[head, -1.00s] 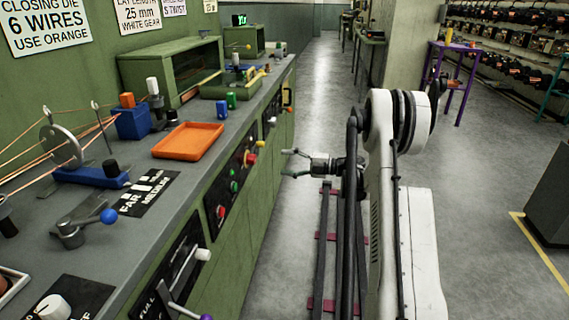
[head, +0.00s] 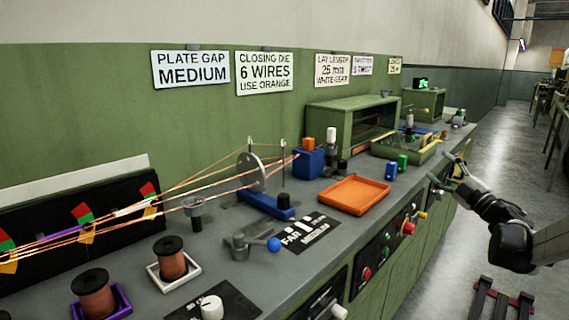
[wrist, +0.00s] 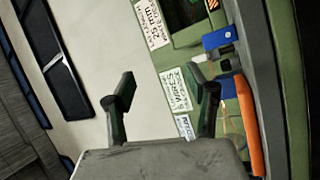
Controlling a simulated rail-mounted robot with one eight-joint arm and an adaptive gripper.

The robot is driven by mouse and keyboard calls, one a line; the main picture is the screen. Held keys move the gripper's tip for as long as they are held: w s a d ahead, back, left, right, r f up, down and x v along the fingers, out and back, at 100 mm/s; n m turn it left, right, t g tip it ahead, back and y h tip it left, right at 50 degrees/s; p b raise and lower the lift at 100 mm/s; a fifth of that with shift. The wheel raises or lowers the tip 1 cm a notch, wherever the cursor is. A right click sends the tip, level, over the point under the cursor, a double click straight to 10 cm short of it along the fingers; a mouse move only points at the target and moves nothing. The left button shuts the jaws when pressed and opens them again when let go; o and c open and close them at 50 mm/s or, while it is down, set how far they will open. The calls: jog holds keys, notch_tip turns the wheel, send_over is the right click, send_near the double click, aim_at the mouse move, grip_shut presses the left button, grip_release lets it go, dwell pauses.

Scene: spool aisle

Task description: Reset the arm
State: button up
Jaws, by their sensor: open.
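My gripper (head: 455,169) is at the right of the head view, in front of the bench's front edge, with its fingers toward the bench. Its two fingers also show in the wrist view (wrist: 165,95), spread apart with nothing between them. In the wrist view the picture is turned on its side, with the wall signs and the orange tray (wrist: 247,125) beyond the fingers. My arm comes in from the right edge of the head view.
The bench (head: 330,232) holds an orange tray (head: 354,207), a blue block with an orange top (head: 308,162), copper spools (head: 171,258) and a lever with a blue ball (head: 274,244). Wires run to a round plate (head: 250,172).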

jog(key=s+a+r+m+h, duration=0.7)
jog(key=s+r+m+h, duration=0.1)
jog(key=r+m+h, duration=0.4)
jog(key=s+a+f+m+g+y, duration=0.15)
jog(key=s+a+f+g, duration=0.25)
jog(key=s+a+f, duration=0.55)
jog(key=s+a+f+m+g+y, duration=0.1)
jog(key=s+a+f+m+g, duration=0.45)
jog(key=s, duration=0.75)
jog(key=s+a+f+n+g+y, duration=0.15)
jog(key=s+a+f+g, duration=0.3)
jog(key=s+f, duration=0.65)
notch_tip(320, 180, up, 18)
jog(key=t+p, duration=0.1)
jog(key=p, duration=1.5)
jog(key=shift+s+a+f+m, duration=0.2)
jog(key=shift+s+m, duration=0.15)
